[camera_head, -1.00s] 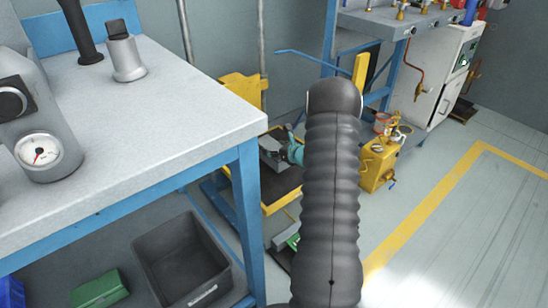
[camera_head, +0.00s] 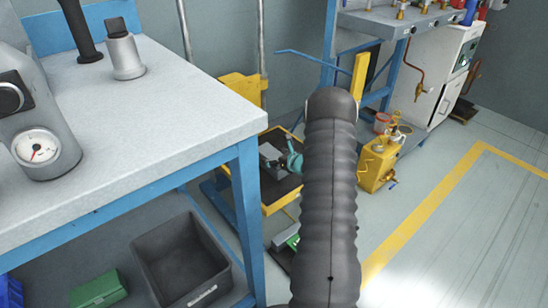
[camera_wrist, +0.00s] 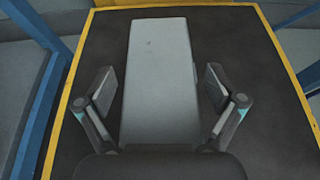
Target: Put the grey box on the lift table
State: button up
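The grey box (camera_wrist: 160,75) lies on the black top of the lift table (camera_wrist: 225,22), inside its yellow rim, in the wrist view. My gripper (camera_wrist: 158,88) is open, with one finger on each side of the box and a narrow dark gap between each finger and the box. The box's near end is hidden behind the gripper body. In the head view the box (camera_head: 270,154) shows small on the yellow-edged lift table (camera_head: 283,203), with my gripper (camera_head: 285,162) at its right; my arm hides part of the table.
A workbench (camera_head: 180,110) with blue legs stands close on the left, with a dark bin (camera_head: 185,262) and a green box (camera_head: 98,290) below. A yellow pump-like unit (camera_head: 378,165) stands right of the lift table. The floor at right is clear.

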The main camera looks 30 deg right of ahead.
jog(key=shift+r, duration=0.15)
jog(key=v, duration=1.2)
jog(key=shift+p, duration=0.4)
dwell(0.8)
